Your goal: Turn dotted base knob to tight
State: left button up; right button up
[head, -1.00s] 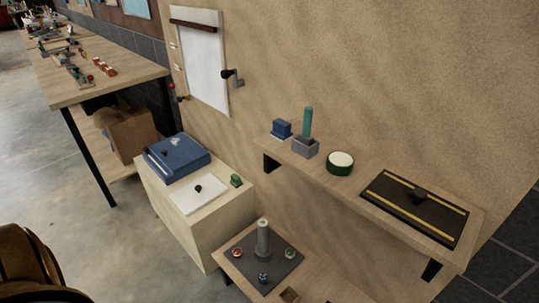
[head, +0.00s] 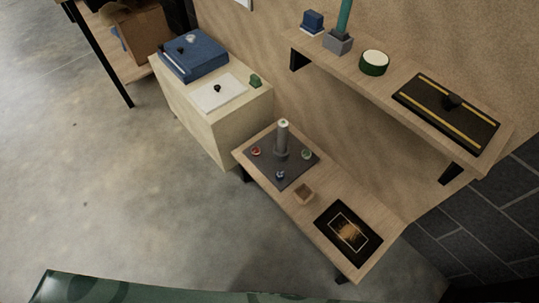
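A dark grey square base plate (head: 266,166) lies on the low wooden shelf. An upright grey post (head: 282,138) with a pale top stands on it. Three small round knobs sit around the post: a red one (head: 256,152) at the left, a blue one (head: 280,175) at the front and a green one (head: 306,154) at the right. Their face markings are too small to read, so I cannot tell which is dotted or how each is turned. Neither of my grippers is in view.
An upper shelf (head: 390,98) overhangs at the right. A pale cabinet (head: 213,127) stands left. The floor (head: 150,190) in front is clear.

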aim_at(278, 176)
jog(key=j+z, duration=0.15)
jog(key=z, duration=0.3)
jog(key=j+z, duration=0.2)
jog(key=z, duration=0.25)
jog(key=j+z, duration=0.2)
jog(key=z, duration=0.25)
